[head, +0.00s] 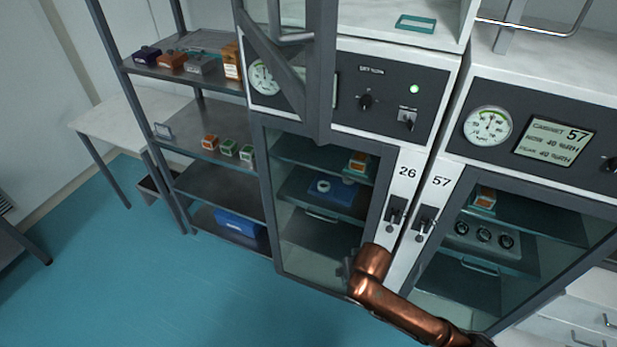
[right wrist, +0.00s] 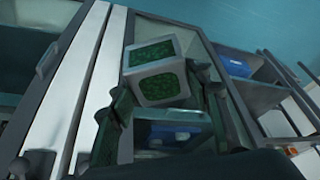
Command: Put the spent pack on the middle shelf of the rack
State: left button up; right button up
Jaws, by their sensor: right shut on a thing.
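My right gripper (right wrist: 165,105) is shut on a pale grey cube-shaped pack (right wrist: 165,70) with green grainy windows, in the right wrist view. In the head view my right gripper (head: 350,272) is mostly hidden behind my copper arm, in front of the lower part of cabinet 26, and the pack cannot be seen there. The rack (head: 157,110) stands at the left of the cabinets. My left gripper is not in view.
Cabinet 26 (head: 405,172) holds an orange pack (head: 358,162) and a blue tray (head: 350,199) behind its front. Cabinet 57 (head: 441,181) stands to its right. Several boxes sit on the rack's top board; a blue bin (head: 240,228) is at the bottom. The floor before the rack is clear.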

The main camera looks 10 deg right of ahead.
aim_at(192, 139)
jog(key=z, duration=0.05)
jog(key=k, duration=0.5)
jog(key=u, duration=1.15)
jog(key=i, duration=1.25)
jog(key=u, duration=1)
jog(key=i, duration=1.65)
jog(key=z, duration=0.4)
jog(key=i, duration=1.25)
jog(key=z, duration=1.6)
jog(key=i, duration=0.75)
jog(key=z, duration=0.7)
